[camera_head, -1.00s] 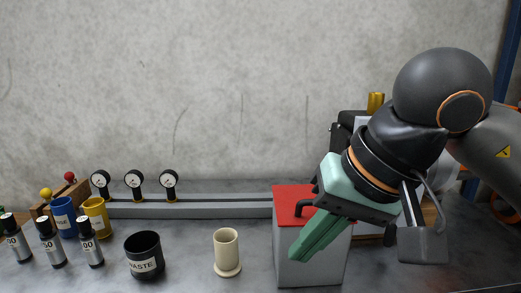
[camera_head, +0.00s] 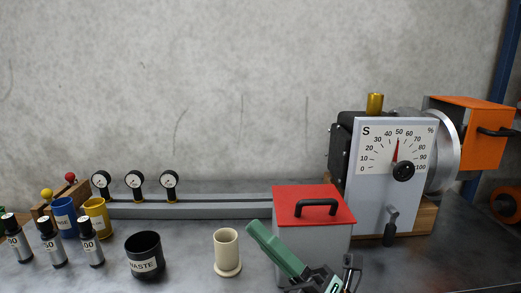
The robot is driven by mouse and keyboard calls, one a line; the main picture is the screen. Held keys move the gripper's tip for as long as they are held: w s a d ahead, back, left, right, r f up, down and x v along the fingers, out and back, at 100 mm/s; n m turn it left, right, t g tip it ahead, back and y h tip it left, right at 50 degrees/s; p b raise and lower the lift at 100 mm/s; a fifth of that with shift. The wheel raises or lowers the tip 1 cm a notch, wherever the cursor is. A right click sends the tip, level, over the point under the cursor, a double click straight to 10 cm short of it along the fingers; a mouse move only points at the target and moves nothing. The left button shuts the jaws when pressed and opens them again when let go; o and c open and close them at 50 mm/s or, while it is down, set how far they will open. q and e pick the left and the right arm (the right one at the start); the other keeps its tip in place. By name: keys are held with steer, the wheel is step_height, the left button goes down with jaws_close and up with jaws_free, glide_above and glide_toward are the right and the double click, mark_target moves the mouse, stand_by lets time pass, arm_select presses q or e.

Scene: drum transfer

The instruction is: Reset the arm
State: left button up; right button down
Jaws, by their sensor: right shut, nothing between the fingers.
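My right gripper (camera_head: 274,248) shows at the bottom of the head view, with green fingers pressed together and nothing between them. Its fingertips point up and left, in front of the grey box with a red lid (camera_head: 300,203). The gripper hides part of the box's lower front. The fingers lie to the right of a cream cylinder on a round foot (camera_head: 226,250) and look apart from it. The rest of my right arm is mostly below the picture. My left gripper is not in view.
A white dial panel (camera_head: 377,190) stands behind right, beside an orange box (camera_head: 470,135). A black waste cup (camera_head: 145,256), several labelled bottles (camera_head: 88,242), a blue cup (camera_head: 64,217) and a yellow cup (camera_head: 97,216) stand left. Three gauges (camera_head: 134,182) stand on a grey rail behind.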

steer(key=w+d+f+m+t+h, duration=0.1)
steer(key=d+f+m+t+h, duration=0.25)
steer(key=f+m+h, duration=0.65)
steer(key=w+d+f+m+t+h, duration=0.2)
steer(key=d+f+m+h, duration=0.3)
steer(key=f+m, duration=0.8)
steer(key=s+d+f+m+g+h, duration=0.2)
steer(key=s+f+m+g, duration=0.2)
steer(key=s+f, duration=0.6)
steer(key=s+d+f+m+g+h, duration=0.25)
steer(key=s+f+m+g, duration=0.35)
steer(key=f, duration=0.7)
arm_select(q)
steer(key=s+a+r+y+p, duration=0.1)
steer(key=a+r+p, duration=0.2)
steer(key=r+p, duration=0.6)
steer(key=p, duration=0.3)
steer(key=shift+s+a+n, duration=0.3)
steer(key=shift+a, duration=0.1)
arm_select(e)
steer(key=s+d+r+n+t, duration=0.1)
steer(key=d+r+t, duration=0.1)
steer(key=r, duration=0.8)
steer(key=shift+s+d+h, duration=0.35)
steer(key=shift+d, duration=0.3)
